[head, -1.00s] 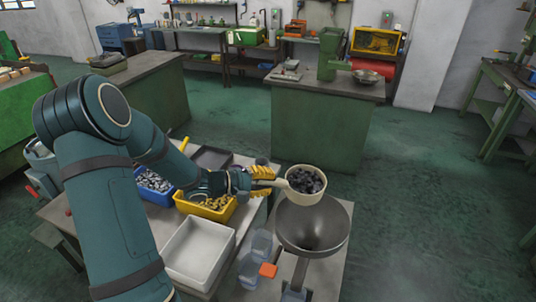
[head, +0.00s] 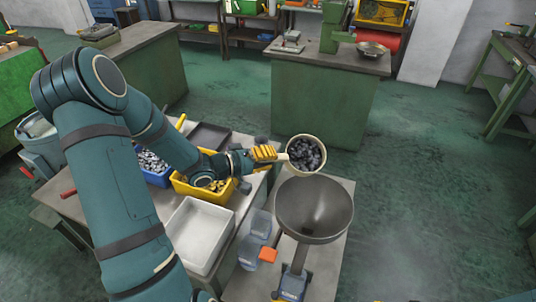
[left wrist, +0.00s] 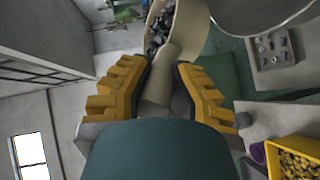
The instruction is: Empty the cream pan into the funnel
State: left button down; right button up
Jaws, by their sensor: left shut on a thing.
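The cream pan (head: 305,170) is full of dark grey pieces and hangs just beyond the rim of the grey metal funnel (head: 314,209). My left gripper (head: 264,154) has its yellow fingers shut on the pan's handle. In the left wrist view the fingers (left wrist: 160,88) sit on both sides of the handle, and the pan (left wrist: 185,30) with its dark pieces shows beyond them. The funnel's rim also shows in the left wrist view (left wrist: 262,18). The funnel bowl looks empty. My right gripper is not seen.
On the near table are a yellow bin (head: 222,196) of brass pieces, a blue bin (head: 150,177) of grey pieces, an empty white tray (head: 196,235) and a dark tray (head: 209,135). Clear containers (head: 256,233) and an orange block (head: 268,254) lie left of the funnel.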

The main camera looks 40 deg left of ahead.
pick_arm(q)
jog(key=shift+s+d+r+m+t, duration=0.3)
jog(key=shift+d+m+t, duration=0.1)
jog(key=shift+m, duration=0.4)
jog(key=s+d+f+m+b, duration=0.1)
jog(key=m+b, duration=0.2)
jog(key=b, duration=0.1)
jog(key=s+d+f+m+t+b, duration=0.1)
jog(key=m+b, duration=0.2)
jog(key=b, duration=0.2)
jog(key=s+d+f+m+t+b, duration=0.1)
jog(key=m+b, duration=0.2)
jog(key=b, duration=0.2)
jog(key=shift+s+d+m, duration=0.2)
jog(key=shift+d+m, duration=0.1)
jog(key=shift+d, duration=0.1)
